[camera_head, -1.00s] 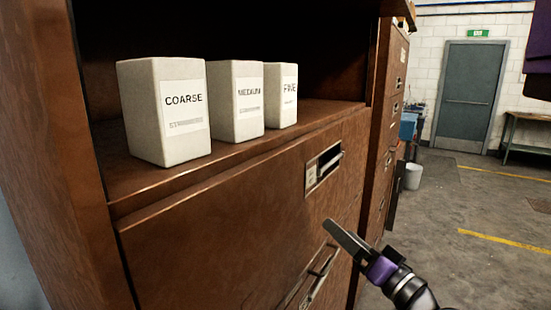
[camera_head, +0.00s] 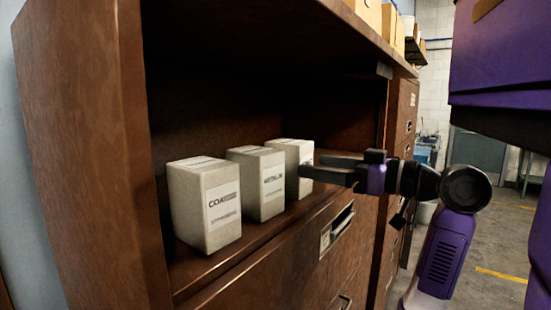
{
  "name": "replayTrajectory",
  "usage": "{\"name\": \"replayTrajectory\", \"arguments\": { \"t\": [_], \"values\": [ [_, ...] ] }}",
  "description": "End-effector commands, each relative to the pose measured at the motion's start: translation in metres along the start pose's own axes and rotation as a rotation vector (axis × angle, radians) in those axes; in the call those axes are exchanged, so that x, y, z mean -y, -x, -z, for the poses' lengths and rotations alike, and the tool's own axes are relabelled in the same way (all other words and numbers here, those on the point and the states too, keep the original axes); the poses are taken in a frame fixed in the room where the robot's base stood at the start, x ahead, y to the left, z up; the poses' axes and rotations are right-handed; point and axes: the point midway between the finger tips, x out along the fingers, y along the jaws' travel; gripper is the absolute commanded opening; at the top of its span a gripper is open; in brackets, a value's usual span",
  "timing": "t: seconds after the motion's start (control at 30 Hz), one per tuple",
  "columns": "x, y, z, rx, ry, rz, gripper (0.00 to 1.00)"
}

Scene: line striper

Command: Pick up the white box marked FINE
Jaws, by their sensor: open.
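The white box marked FINE (camera_head: 289,148) stands upright on the brown cabinet's open shelf, the farthest of three white boxes in a row. Its label is mostly hidden behind my gripper. My gripper (camera_head: 312,172) is open, level with the box and coming in from the right. Its fingers reach to the label side of the FINE box; I cannot tell whether they touch it or stand just in front. The MEDIUM box (camera_head: 259,186) stands beside it, nearer to me, and the COARSE box (camera_head: 205,205) is nearest.
The brown cabinet (camera_head: 93,150) has a side wall at left and a top panel above the boxes. The shelf past the FINE box looks clear. A drawer handle (camera_head: 343,220) sits below the shelf edge. Open floor lies at right.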

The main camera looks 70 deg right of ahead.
Motion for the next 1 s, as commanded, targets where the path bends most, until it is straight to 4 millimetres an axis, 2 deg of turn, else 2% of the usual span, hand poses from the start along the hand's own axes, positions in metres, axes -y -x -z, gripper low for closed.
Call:
{"name": "replayTrajectory", "arguments": {
  "t": [0.6,0.9,1.0],
  "values": [
    [0.01,-0.071,0.002,0.001,-0.001,0.004,0.85],
    [0.009,-0.074,0.0,0.0,0.0,0.001,0.85],
    [0.009,-0.074,0.0,0.0,0.0,0.001,0.66]
  ]
}}
